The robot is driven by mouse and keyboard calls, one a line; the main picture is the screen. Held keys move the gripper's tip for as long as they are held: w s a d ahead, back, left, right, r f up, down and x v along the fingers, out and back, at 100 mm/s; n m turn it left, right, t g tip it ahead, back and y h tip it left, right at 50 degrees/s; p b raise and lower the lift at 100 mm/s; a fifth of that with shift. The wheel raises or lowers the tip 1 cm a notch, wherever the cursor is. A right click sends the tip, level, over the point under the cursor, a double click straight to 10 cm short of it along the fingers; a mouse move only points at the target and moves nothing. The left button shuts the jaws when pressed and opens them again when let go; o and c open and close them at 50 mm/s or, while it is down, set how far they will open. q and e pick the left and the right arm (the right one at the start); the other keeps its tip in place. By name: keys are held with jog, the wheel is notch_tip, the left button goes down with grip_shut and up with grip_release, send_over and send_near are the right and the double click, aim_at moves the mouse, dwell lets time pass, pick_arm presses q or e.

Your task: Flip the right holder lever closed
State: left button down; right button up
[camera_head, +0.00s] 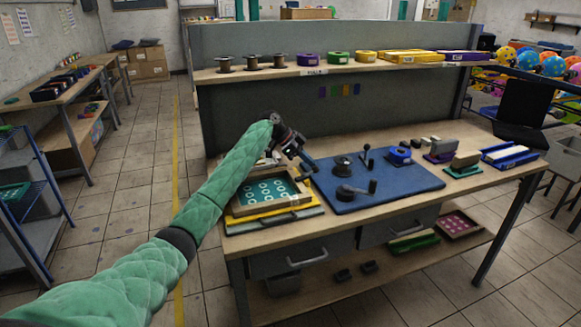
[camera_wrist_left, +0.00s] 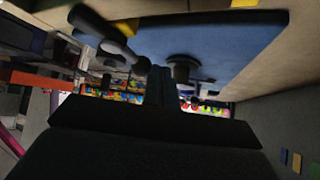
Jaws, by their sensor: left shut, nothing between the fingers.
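Two dark holders sit on the blue mat (camera_head: 400,187) on the workbench. The rear holder (camera_head: 342,166) has a lever (camera_head: 367,155) standing up at its right side. The front holder (camera_head: 345,194) has a lever with a dark knob (camera_head: 373,186) to its right. I cannot tell which one is the right holder. My left gripper (camera_head: 308,163) is shut and empty above the mat's left edge, left of the rear holder. In the left wrist view, its fingers (camera_wrist_left: 162,88) point toward a dark round holder (camera_wrist_left: 183,68), with a lever (camera_wrist_left: 103,35) to the left. My right gripper is not in view.
A tray with teal inserts (camera_head: 270,190) lies left of the mat. A shelf with spools (camera_head: 252,63) runs above the bench's back.

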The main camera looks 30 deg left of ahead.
pick_arm(q)
jog(key=shift+d, duration=0.45)
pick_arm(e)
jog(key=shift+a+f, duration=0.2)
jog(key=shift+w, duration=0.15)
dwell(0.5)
